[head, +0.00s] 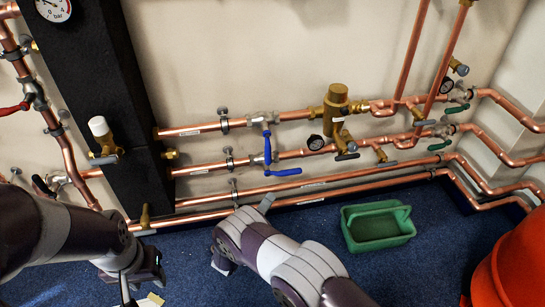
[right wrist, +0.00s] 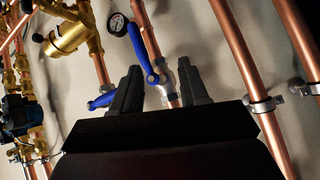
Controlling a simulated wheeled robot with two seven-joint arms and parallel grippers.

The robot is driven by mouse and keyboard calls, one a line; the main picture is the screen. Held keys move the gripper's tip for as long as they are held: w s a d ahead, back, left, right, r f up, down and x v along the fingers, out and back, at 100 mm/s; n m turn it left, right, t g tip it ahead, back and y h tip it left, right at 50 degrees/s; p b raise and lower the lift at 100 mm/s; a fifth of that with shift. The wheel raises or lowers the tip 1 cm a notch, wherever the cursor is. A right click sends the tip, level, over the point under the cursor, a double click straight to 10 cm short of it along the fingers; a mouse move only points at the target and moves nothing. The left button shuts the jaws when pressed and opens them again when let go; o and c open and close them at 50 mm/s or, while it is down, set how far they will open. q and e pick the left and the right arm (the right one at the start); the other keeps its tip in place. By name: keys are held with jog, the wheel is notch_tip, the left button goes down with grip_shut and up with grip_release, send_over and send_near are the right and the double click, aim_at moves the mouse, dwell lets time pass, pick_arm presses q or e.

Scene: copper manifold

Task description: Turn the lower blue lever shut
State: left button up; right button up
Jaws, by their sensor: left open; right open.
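The lower blue lever (head: 283,172) is on the valve of the lower branch pipe and lies along that pipe. In the right wrist view the lower lever (right wrist: 143,45) runs up and left from its pivot. The upper blue lever (head: 267,137) stands across its pipe; part of it shows at left in the right wrist view (right wrist: 101,101). My right gripper (right wrist: 158,82) is open, with the lower valve and pivot showing between its fingers; contact cannot be told. In the head view my right arm mostly hides it. My left gripper (head: 140,289) is open and empty, low at left.
Copper pipes run along the wall, with brass valves and a gauge (head: 316,142) to the right. A black column (head: 100,60) stands at left. A green tray (head: 378,226) sits on the blue floor. A red object (head: 515,268) fills the lower right corner.

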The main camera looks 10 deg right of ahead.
aim_at(291, 172)
jog(key=shift+n+h, duration=0.7)
jog(key=shift+h, duration=0.1)
jog(key=b+x, duration=0.1)
jog(key=x, duration=0.3)
jog(key=r+b+x, duration=0.1)
jog(key=b+x, duration=0.1)
jog(key=x, duration=0.2)
jog(key=s+r+b+x, duration=0.1)
jog(key=b+x, duration=0.1)
jog(key=x, duration=0.2)
jog(key=shift+w+d+r, duration=0.1)
jog(key=shift+d+r, duration=0.05)
jog(key=shift+d, duration=0.25)
jog(key=shift+w+d+r, duration=0.1)
jog(key=shift+w+d, duration=0.05)
grip_shut()
